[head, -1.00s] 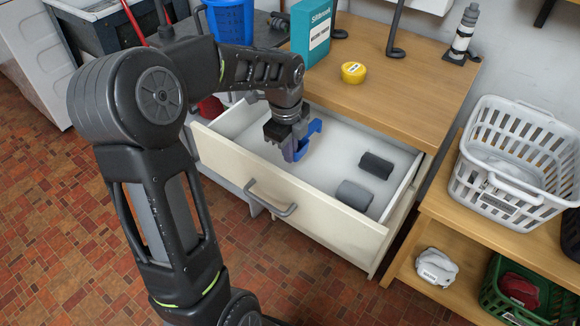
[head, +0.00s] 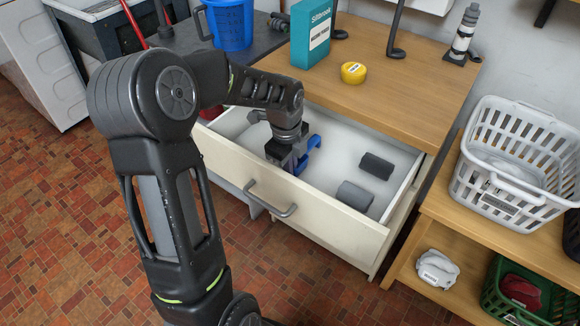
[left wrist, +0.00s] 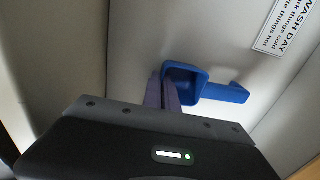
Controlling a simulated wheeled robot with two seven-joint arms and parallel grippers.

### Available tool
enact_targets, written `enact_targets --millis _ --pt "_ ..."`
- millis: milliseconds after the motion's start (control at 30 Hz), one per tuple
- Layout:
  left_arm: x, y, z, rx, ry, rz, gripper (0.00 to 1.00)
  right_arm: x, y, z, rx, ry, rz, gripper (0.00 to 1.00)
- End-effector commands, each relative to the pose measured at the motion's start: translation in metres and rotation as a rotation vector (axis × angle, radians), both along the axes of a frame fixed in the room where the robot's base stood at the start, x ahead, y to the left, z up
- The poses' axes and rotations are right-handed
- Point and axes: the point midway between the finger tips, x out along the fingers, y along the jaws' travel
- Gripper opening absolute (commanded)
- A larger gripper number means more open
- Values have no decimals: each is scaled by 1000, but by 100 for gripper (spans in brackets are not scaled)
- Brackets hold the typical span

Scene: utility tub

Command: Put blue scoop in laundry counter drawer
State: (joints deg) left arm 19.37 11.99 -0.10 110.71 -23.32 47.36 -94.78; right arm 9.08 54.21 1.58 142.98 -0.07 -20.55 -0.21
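The blue scoop (head: 314,142) is inside the open, cream-fronted drawer (head: 334,226) of the laundry counter, toward its left part. My left gripper (head: 289,166) points down into the drawer, with its fingers at the scoop. In the left wrist view the scoop (left wrist: 222,93) shows its hollow cup and short handle. The narrow fingers (left wrist: 164,92) are close together at the cup's left edge and look shut on its wall. Whether the scoop touches the drawer floor I cannot tell. My right gripper is not in view.
The wooden counter top (head: 400,95) above bears a yellow round tin (head: 353,72) and a teal box (head: 311,35). A white basket (head: 515,160) stands on the shelf at right. The drawer's middle floor is clear.

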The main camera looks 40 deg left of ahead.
Motion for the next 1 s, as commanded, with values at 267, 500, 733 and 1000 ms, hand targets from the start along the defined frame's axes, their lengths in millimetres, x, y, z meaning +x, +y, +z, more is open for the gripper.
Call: enact_targets --millis 267,500,733,1000 --pt "0 0 -1 0 1 0 22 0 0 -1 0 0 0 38" --pt "0 0 -1 0 1 0 24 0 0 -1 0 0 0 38" --pt "0 0 11 1 -2 0 24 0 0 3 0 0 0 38" --pt "-5 0 61 1 -4 0 24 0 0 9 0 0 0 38"
